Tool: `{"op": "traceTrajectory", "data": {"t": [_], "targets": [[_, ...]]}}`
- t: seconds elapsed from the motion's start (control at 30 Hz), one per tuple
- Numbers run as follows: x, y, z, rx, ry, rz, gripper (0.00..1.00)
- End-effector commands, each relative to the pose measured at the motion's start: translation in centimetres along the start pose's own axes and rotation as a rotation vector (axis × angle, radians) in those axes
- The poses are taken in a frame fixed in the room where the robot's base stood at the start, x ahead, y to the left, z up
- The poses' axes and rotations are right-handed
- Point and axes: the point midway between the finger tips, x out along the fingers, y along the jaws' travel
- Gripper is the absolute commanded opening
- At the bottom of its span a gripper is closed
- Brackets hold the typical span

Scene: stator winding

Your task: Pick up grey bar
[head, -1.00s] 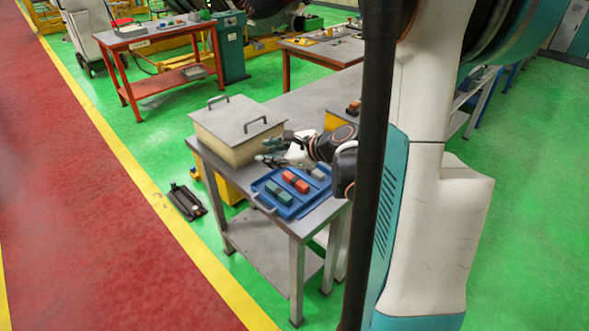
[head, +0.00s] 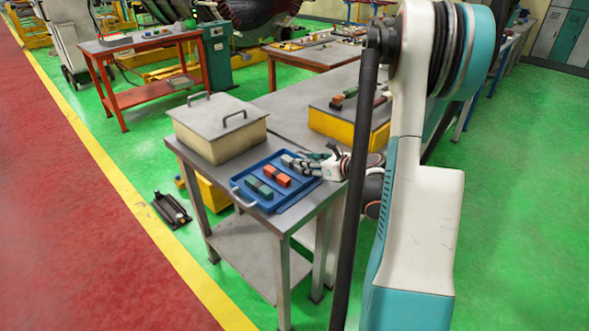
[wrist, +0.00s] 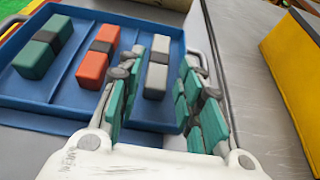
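The grey bar (head: 293,162) lies in the blue tray (head: 288,205), at its right end. In the wrist view the grey bar (wrist: 157,72) is pale with a dark middle band. My gripper (head: 308,160) is low over the tray's right side. In the wrist view my gripper (wrist: 174,66) is open, with its teal-padded fingers to the left and right of the bar. The left finger looks very close to the bar, and a gap shows on the right. I cannot tell whether either finger touches it.
A red bar (wrist: 98,57) and a green bar (wrist: 42,48) lie in the tray left of the grey one. A lidded box (head: 218,130) stands behind the tray. A yellow bin (head: 345,125) is at the right. The grey table (head: 275,120) is clear between them.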

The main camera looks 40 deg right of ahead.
Motion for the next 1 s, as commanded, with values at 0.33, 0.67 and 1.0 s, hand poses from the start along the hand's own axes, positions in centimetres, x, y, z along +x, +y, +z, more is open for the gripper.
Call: {"op": "traceTrajectory", "data": {"t": [0.33, 0.67, 1.0], "targets": [[2.5, 0.1, -0.4, -0.002, 0.001, 0.002, 0.33], [6.1, 0.0, -0.5, -0.001, 0.000, 0.001, 0.33], [6.0, 0.0, -0.4, -0.001, 0.001, 0.001, 0.00]]}}
